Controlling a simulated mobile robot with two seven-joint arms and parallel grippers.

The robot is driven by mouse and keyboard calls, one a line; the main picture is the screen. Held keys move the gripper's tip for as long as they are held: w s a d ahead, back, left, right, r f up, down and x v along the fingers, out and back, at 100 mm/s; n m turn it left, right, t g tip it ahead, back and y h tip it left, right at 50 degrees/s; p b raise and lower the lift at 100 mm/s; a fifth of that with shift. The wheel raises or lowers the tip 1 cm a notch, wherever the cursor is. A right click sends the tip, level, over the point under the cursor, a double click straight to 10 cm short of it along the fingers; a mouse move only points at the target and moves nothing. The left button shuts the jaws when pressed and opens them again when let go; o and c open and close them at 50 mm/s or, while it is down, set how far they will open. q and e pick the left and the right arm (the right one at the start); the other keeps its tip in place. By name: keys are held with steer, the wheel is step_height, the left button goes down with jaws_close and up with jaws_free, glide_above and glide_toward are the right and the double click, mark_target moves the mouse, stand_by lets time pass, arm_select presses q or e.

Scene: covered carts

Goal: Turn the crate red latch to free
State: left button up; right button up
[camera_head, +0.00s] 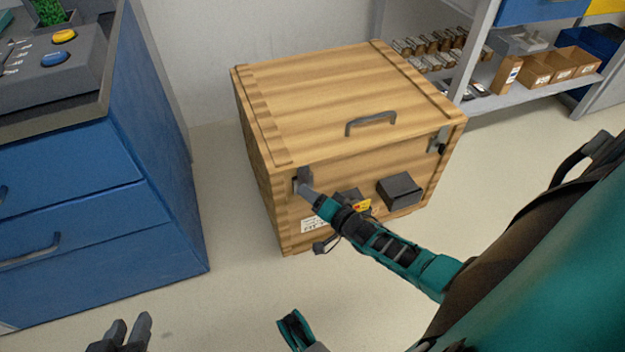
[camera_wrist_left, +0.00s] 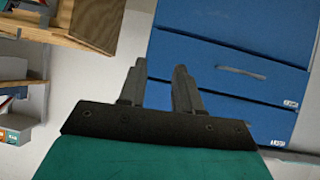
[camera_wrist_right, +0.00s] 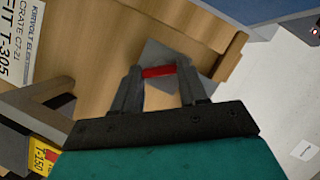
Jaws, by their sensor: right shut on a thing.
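A wooden crate (camera_head: 320,90) with its lid down stands on the floor. Its red latch (camera_wrist_right: 158,71) shows in the right wrist view as a short red bar in front of a grey metal plate (camera_wrist_right: 172,55). My right gripper (camera_head: 306,186) is at the crate's front left upper corner, with the red bar between its fingertips, shut on it. In the head view the gripper hides the red part. My left gripper (camera_head: 130,328) is empty, its fingers apart, low at the left and away from the crate; it also shows in the left wrist view (camera_wrist_left: 158,72).
A blue drawer cabinet (camera_head: 90,210) stands left of the crate. A second metal latch (camera_head: 438,140) is at the crate's front right, and a dark box (camera_head: 400,190) sticks out of its front. A shelf (camera_head: 540,95) with bins stands behind right. Floor between cabinet and crate is clear.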

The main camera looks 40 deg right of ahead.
arm_select(q)
steer(key=shift+s, duration=0.1)
arm_select(e)
steer(key=c, duration=0.3)
arm_select(q)
steer(key=shift+s, duration=0.1)
arm_select(e)
steer(key=shift+r, duration=0.1)
steer(key=shift+c, duration=0.2)
arm_select(q)
steer(key=a+r+p, duration=0.1)
steer(key=p, duration=0.2)
steer(key=shift+r+y+p, duration=0.2)
steer(key=shift+y+p, duration=0.1)
steer(key=shift+p, duration=0.05)
arm_select(e)
steer(key=n+h, duration=0.1)
steer(key=n, duration=0.1)
steer(key=n+g+h, duration=0.1)
steer(key=n, duration=0.1)
steer(key=n+g+h, duration=0.1)
steer(key=n, duration=0.1)
steer(key=shift+a+r+h, duration=0.1)
steer(key=shift+a+h, duration=0.2)
steer(key=shift+h, duration=0.1)
steer(key=o, duration=1.1)
steer(key=shift+c, duration=0.2)
arm_select(q)
steer(key=shift+r, duration=0.1)
